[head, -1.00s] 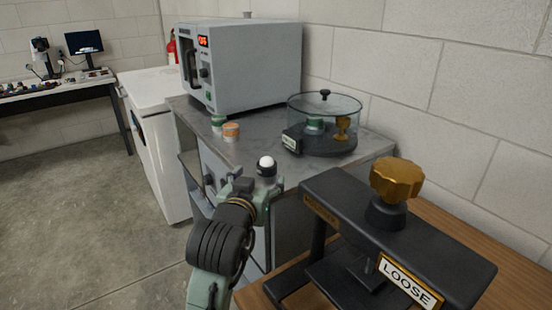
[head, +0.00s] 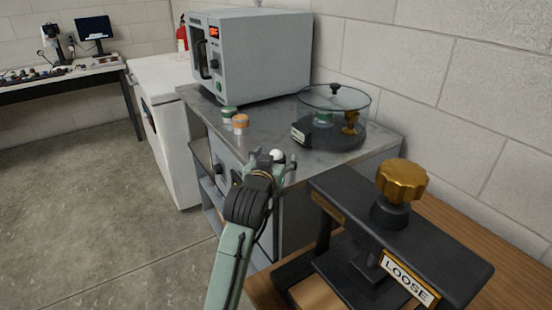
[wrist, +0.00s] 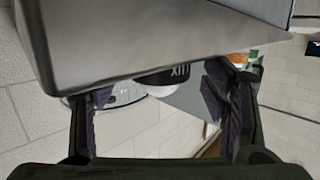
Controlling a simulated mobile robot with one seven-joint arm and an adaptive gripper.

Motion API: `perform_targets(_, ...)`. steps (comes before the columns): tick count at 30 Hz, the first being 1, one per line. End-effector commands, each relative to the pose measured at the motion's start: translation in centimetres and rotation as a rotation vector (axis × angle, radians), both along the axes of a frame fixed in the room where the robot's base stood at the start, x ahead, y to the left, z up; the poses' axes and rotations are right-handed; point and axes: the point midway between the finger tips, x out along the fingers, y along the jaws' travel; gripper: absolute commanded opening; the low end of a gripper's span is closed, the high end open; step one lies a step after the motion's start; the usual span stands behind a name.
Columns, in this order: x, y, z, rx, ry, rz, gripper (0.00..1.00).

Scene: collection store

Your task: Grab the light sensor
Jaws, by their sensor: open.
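The light sensor is a small black body with a white dome. In the head view the dome (head: 277,155) shows at the front edge of the metal bench top, with its body mostly hidden by my gripper (head: 272,166). In the wrist view the sensor (wrist: 180,75) appears upside down, with pale "LUX" lettering on its black body. It lies between the two open fingers of my gripper (wrist: 162,108), seen beyond them, with gaps on both sides. I cannot tell how far ahead of the fingertips it is.
On the metal bench (head: 262,135) stand a green-topped jar (head: 229,113), an orange-topped jar (head: 240,122), a glass desiccator (head: 332,118) and a grey oven (head: 255,55) reading "OFF". A black press (head: 400,232) labelled "LOOSE" stands on the wooden table at right.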

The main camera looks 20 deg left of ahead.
Motion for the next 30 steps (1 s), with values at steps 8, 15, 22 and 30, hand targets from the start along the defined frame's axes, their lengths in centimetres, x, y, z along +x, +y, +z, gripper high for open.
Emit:
perform_targets(8, -0.04, 0.00, 0.02, 0.000, 0.000, 0.000, 0.53)
perform_targets(15, -0.05, -0.01, 0.02, 0.000, 0.000, 0.000, 0.37)
perform_targets(22, -0.04, -0.01, 0.03, 0.000, 0.000, 0.000, 0.21)
perform_targets(30, -0.05, -0.01, 0.05, 0.000, -0.001, 0.000, 0.15)
